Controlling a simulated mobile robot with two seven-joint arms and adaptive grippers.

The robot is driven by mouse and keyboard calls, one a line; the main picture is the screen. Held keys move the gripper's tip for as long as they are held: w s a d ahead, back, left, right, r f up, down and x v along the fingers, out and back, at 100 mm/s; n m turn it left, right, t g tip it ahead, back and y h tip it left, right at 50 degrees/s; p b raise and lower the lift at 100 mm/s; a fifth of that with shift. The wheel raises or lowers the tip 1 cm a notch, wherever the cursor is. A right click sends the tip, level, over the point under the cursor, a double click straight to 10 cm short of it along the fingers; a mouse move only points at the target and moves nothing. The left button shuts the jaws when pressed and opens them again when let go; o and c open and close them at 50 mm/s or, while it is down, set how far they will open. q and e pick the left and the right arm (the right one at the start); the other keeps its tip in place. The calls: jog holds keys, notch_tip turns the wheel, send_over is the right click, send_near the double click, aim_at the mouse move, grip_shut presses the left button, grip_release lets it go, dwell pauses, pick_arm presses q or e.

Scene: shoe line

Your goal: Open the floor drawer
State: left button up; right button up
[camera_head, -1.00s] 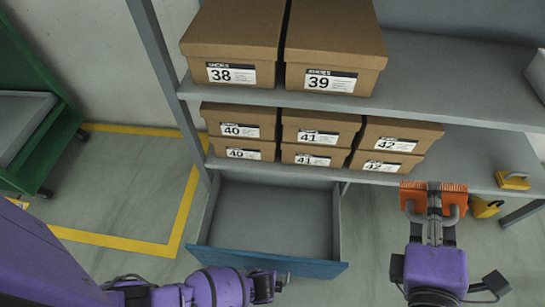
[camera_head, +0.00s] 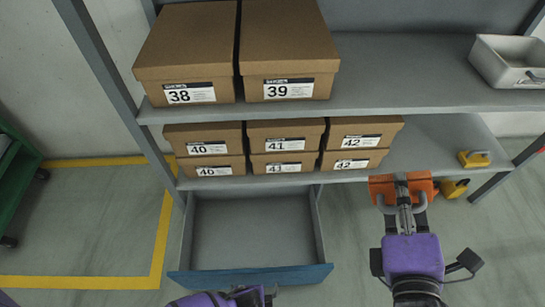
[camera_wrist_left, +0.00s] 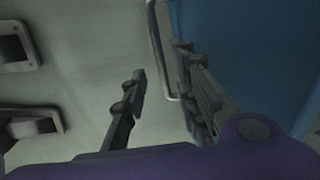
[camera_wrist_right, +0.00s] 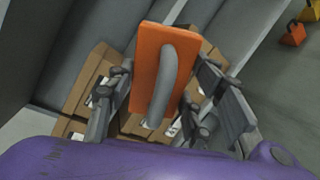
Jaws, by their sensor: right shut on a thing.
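The floor drawer (camera_head: 250,232) under the shelves stands pulled out, grey and empty inside, with a blue front panel (camera_head: 250,276). The panel also fills the right of the left wrist view (camera_wrist_left: 265,50), with a pale bar handle (camera_wrist_left: 158,50). My left gripper (camera_head: 262,296) is low in front of the panel; its fingers (camera_wrist_left: 162,62) are apart, with the handle near the right finger and not clasped. My right gripper (camera_head: 405,190) is shut on an orange block with a grey handle (camera_wrist_right: 165,75), held right of the drawer.
Brown shoe boxes (camera_head: 286,65) labelled 38 to 42 fill the shelves above the drawer. A grey bin (camera_head: 500,62) is on the upper shelf, right. Yellow handled objects (camera_head: 472,158) are at the lower right. A green cart (camera_head: 18,180) stands left; yellow-marked floor between is clear.

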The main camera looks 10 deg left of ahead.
pick_arm(q)
notch_tip(320, 180, up, 6)
jog(key=s, duration=0.1)
jog(key=shift+d+r, duration=0.2)
jog(key=shift+s, duration=0.1)
dwell(0.4)
